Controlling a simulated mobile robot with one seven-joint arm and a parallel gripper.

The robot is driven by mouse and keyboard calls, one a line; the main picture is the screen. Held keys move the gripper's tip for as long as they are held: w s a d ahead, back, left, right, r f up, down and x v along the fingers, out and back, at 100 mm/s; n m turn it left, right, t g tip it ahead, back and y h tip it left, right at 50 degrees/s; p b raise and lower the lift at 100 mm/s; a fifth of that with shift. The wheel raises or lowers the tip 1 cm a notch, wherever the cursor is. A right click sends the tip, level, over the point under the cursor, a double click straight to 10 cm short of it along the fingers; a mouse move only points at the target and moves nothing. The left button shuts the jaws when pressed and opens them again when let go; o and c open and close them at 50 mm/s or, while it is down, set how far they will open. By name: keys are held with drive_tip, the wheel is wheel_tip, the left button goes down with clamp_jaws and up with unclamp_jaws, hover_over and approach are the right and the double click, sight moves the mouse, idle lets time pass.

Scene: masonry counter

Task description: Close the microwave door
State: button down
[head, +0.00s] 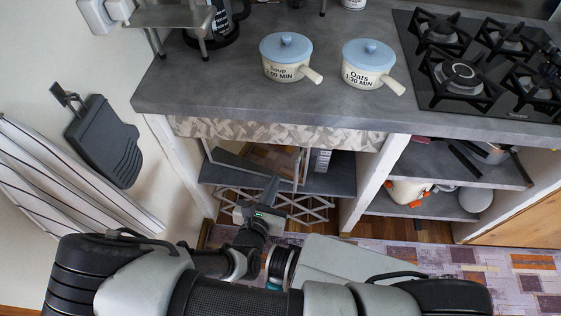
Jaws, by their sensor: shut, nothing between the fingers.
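What looks like the microwave (320,160) stands in the left bay under the counter, mostly hidden by the counter edge and a patterned strip. A dark panel with small markings shows at its right. A pale-framed panel (238,165) at its left looks like its door, standing open; its exact angle is hard to tell.
The counter (220,88) carries two blue-lidded pots, Soup (284,68) and Oats (368,75), and a gas hob (490,65). A white post (372,180) bounds the bay at right. A folding rack (305,208) sits below. A dark board (103,142) hangs on the left wall.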

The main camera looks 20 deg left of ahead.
drive_tip(key=b, duration=0.2)
approach(289, 147)
drive_tip(key=x, duration=0.5)
drive_tip(key=shift+s+f, duration=0.1)
drive_tip(key=shift+f, duration=0.15)
drive_tip(key=shift+w+a, duration=0.1)
drive_tip(key=shift+w, duration=0.55)
drive_tip(key=shift+w+r, duration=0.1)
drive_tip(key=shift+r, duration=0.05)
drive_tip(key=w+n+y+p, duration=0.1)
drive_tip(key=w+p, duration=0.3)
drive_tip(key=w, duration=0.2)
drive_tip(key=shift+w+a+p, duration=0.15)
drive_tip(key=shift+w+p, duration=0.15)
drive_tip(key=shift+w, duration=0.05)
drive_tip(key=shift+r, duration=0.15)
